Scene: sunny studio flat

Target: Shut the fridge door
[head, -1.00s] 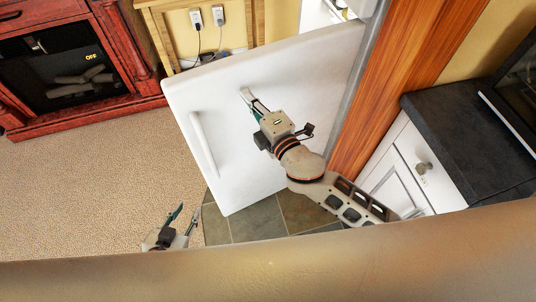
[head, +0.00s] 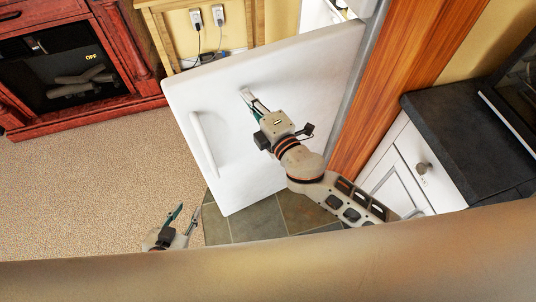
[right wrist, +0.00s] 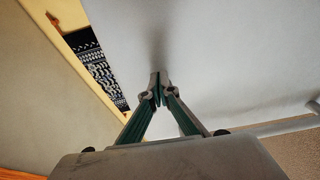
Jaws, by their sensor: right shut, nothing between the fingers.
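The white fridge door (head: 270,150) stands wide open in the head view, with its handle (head: 204,145) on the left part of its outer face. The door also fills much of the right wrist view (right wrist: 230,60). My right gripper (head: 246,93) is shut and empty, its fingertips at the door's outer face near the upper middle; in the right wrist view the closed fingertips (right wrist: 159,84) are at or very near the white surface. My left gripper (head: 186,212) is open and empty at the lower left, over the carpet. The fridge interior (head: 318,18) shows only as a sliver behind the door.
A wooden panel (head: 410,70) stands right of the door. A dark-topped white cabinet (head: 450,130) is further right. A red fireplace cabinet (head: 130,85) and a wooden table (head: 153,35) stand at the back left. Carpet (head: 90,190) is clear on the left; slate tiles (head: 278,220) lie below the door.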

